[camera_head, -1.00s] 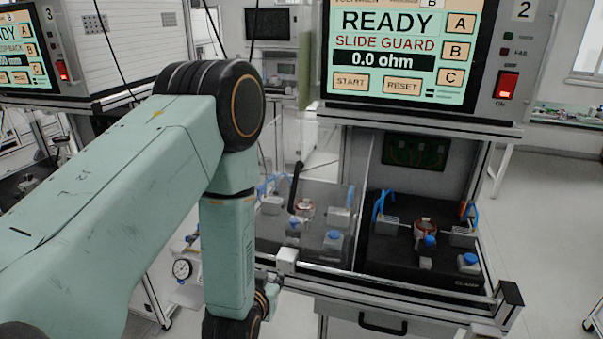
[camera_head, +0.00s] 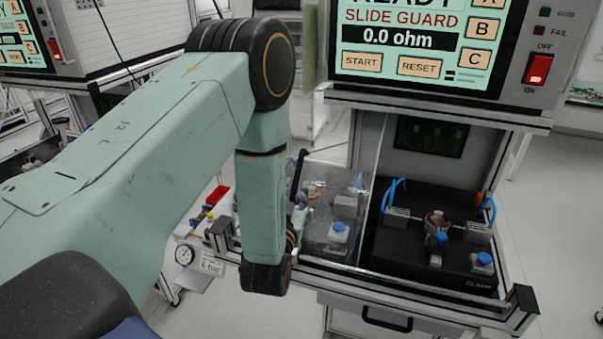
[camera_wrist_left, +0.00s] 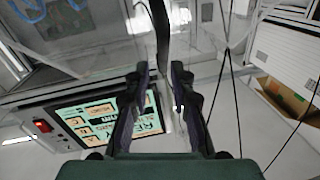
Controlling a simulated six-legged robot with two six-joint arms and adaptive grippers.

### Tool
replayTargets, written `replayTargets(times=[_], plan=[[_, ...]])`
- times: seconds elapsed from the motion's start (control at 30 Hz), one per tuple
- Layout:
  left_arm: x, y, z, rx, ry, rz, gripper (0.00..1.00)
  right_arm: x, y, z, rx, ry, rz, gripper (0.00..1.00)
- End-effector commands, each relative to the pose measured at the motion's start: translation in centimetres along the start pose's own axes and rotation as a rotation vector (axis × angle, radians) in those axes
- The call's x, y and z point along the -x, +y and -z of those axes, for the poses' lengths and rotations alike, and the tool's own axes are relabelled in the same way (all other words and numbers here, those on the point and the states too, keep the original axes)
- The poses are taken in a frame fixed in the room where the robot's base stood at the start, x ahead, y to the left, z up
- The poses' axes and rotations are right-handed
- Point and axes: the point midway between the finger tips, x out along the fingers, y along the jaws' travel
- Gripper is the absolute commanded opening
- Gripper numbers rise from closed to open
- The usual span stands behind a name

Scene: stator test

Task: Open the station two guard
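Station two has a clear guard (camera_head: 345,185) with a black upright handle (camera_head: 298,175) at its left end. The guard stands in front of the left bay; the right bay, with a copper stator (camera_head: 437,221) on a black fixture (camera_head: 400,250), is uncovered. My left gripper (camera_head: 301,212) is partly hidden behind my wrist, low beside the handle. In the left wrist view, the fingers of the left gripper (camera_wrist_left: 159,68) are apart, with the dark handle (camera_wrist_left: 160,25) in line with the gap. Whether they touch it I cannot tell. My right gripper is not in view.
The station screen (camera_head: 415,40) reads SLIDE GUARD and 0.0 ohm. A red lit switch (camera_head: 537,69) is at its right. A frame rail (camera_head: 400,287) runs along the front. A gauge (camera_head: 185,254) and another station (camera_head: 120,40) stand to the left.

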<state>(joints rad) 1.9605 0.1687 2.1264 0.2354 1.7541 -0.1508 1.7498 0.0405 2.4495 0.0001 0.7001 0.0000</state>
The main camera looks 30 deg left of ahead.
Motion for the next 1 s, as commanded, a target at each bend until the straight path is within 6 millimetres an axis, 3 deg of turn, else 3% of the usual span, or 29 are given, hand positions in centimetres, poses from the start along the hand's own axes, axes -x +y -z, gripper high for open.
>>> replayTargets(times=[0.2,0.4,0.77,1.0], plan=[[-3.5,0.0,0.1,0.0,0.001,0.0,0.23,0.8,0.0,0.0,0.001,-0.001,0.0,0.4],[-5.5,0.1,0.0,0.0,-0.001,-0.003,0.23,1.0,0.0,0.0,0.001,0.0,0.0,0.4],[-6.3,0.2,0.0,-0.001,-0.002,-0.004,0.23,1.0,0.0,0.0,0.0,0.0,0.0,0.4],[-6.3,0.1,0.0,0.0,-0.002,-0.003,0.04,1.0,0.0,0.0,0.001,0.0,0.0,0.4]])
